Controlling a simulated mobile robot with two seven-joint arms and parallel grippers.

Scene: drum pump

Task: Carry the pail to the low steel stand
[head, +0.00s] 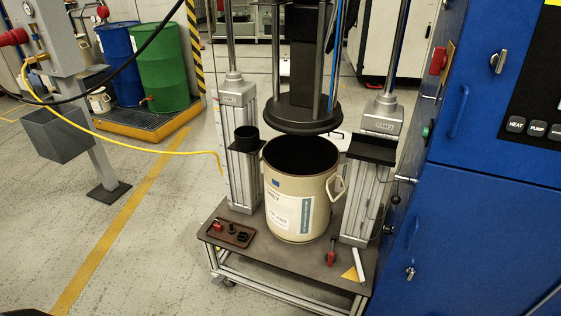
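A beige pail (298,205) with paper labels and a side handle stands upright on the dark platform (285,265) of a low wheeled metal frame. Its top is open and its inside is dark. It sits between two upright metal columns, below a round black plate (302,115). A smaller pale pail (99,101) stands at the back left by the blue drum. I cannot tell which thing is the low steel stand. Neither of my grippers shows.
A blue cabinet (480,215) closes off the right side. A grey post with a box (66,133) stands at left, with a yellow hose (150,148) hanging from it. Blue and green drums (163,68) stand on a yellow-edged pallet.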

